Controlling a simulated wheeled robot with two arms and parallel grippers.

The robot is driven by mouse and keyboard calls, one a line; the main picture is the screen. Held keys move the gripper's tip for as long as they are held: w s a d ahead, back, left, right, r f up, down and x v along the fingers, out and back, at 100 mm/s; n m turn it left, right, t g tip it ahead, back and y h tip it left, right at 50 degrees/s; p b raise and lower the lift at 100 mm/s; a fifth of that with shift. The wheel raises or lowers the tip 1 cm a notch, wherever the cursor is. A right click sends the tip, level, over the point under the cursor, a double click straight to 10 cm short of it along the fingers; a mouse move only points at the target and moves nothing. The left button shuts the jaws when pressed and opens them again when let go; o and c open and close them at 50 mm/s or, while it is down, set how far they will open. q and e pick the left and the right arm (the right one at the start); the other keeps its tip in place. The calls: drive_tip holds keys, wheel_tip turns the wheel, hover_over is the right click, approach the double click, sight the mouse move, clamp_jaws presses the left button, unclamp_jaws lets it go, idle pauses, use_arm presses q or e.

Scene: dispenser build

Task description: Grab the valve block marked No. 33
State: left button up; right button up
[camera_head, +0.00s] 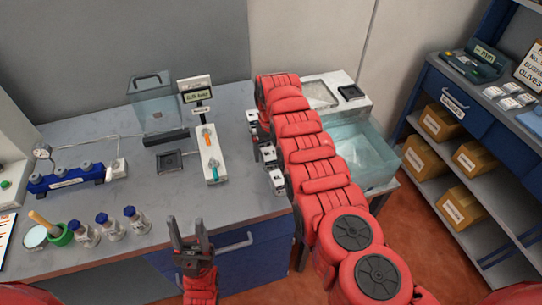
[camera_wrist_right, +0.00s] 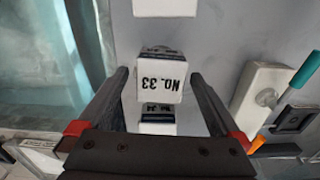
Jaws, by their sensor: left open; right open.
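The white valve block marked No. 33 (camera_wrist_right: 160,84) shows in the right wrist view, its label upside down. My right gripper (camera_wrist_right: 160,75) is open, with one finger on each side of this block in the picture; I cannot tell whether they touch it. Another white block (camera_wrist_right: 158,118) with a partly hidden label sits just below it, and a third white block (camera_wrist_right: 165,7) is cut off at the top edge. In the head view, small white blocks (camera_head: 268,155) show beside my right arm, which hides the right gripper. My left gripper (camera_head: 188,222) is open and empty over the table's front edge.
A white stand with orange and teal parts (camera_head: 211,153) is left of the blocks. A clear tank (camera_head: 362,155) stands right of my arm. A blue manifold (camera_head: 66,177) and blue-capped bottles (camera_head: 108,226) are at left. The table's middle front is clear.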

drive_tip(key=shift+f, duration=0.3)
clamp_jaws()
idle(0.3)
